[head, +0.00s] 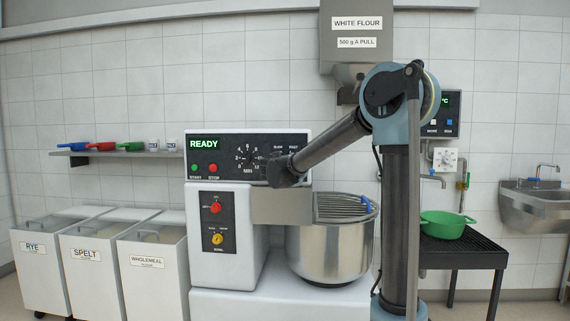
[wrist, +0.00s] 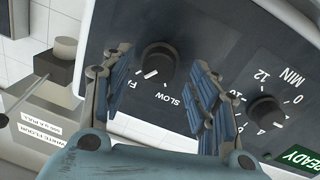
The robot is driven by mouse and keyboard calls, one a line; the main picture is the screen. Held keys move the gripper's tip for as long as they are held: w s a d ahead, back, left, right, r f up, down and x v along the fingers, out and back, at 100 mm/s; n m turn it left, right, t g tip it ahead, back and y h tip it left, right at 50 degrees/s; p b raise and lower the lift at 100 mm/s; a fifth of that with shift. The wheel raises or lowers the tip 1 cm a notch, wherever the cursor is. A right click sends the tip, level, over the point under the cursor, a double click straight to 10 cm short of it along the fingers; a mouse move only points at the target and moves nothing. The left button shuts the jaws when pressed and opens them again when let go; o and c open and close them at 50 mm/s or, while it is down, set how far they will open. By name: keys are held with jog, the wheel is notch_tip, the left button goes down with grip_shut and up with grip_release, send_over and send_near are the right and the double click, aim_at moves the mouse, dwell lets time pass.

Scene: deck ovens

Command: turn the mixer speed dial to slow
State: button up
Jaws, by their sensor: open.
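The mixer speed dial (wrist: 158,62) is a black round knob on the dark panel, with SLOW and a partly hidden label starting with F beside it. Its white mark points to the lower left in the wrist view, towards the F label. My gripper (wrist: 152,76) is open, with one finger on each side of the dial in the picture; I cannot tell whether they touch it. In the head view my gripper (head: 277,172) is at the right part of the mixer panel (head: 225,165) and hides the dial.
The minute dial (wrist: 265,112) sits close to one finger. The READY display (head: 204,144), green and red buttons, red knob (head: 215,207) and yellow knob (head: 217,239) are on the mixer. The steel bowl (head: 330,255) is below my arm; the flour dispenser (head: 355,40) hangs above.

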jog(key=shift+w+d, duration=0.15)
jog(key=shift+w, duration=1.1)
jog(key=c, duration=1.1)
jog(key=shift+o, duration=0.2)
jog(key=n, duration=0.7)
jog(key=shift+t, duration=0.3)
jog(key=n, duration=0.7)
jog(key=shift+s+f+y, duration=0.1)
jog(key=shift+f+y, duration=0.05)
jog(key=shift+y, duration=0.25)
jog(key=shift+n, duration=0.3)
